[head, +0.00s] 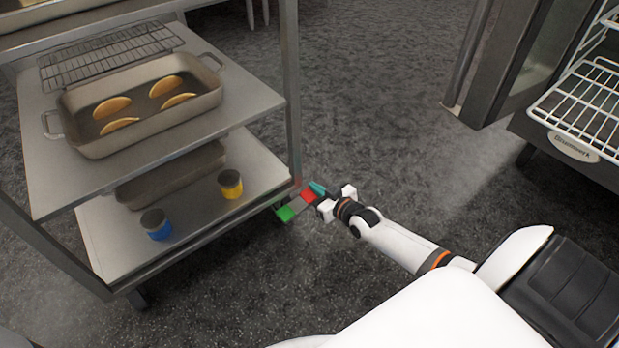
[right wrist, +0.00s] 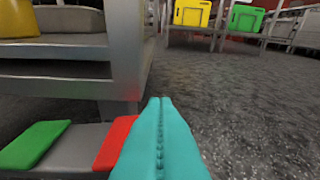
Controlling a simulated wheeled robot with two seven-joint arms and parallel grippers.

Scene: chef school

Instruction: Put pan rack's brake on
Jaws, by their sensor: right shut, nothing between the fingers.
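The pan rack (head: 293,90) stands at the left in the head view, with metal shelves and corner posts. At its lower right corner is the brake pedal (head: 297,203), a grey bar with a green end (head: 286,213) and a red end (head: 309,195). My right gripper (head: 318,188) is at the red end, low near the floor. In the right wrist view its teal fingers (right wrist: 161,135) are pressed together and empty, overlapping the right edge of the red end (right wrist: 115,142). The green end (right wrist: 34,144) is to the left. I cannot tell whether they touch. My left gripper is not in view.
The rack holds a roasting pan (head: 150,128) with several pieces of food, a wire rack (head: 110,55), a blue jar (head: 156,224) and a yellow jar (head: 230,184). An open appliance with wire shelves (head: 585,105) stands at the right. The floor between is clear.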

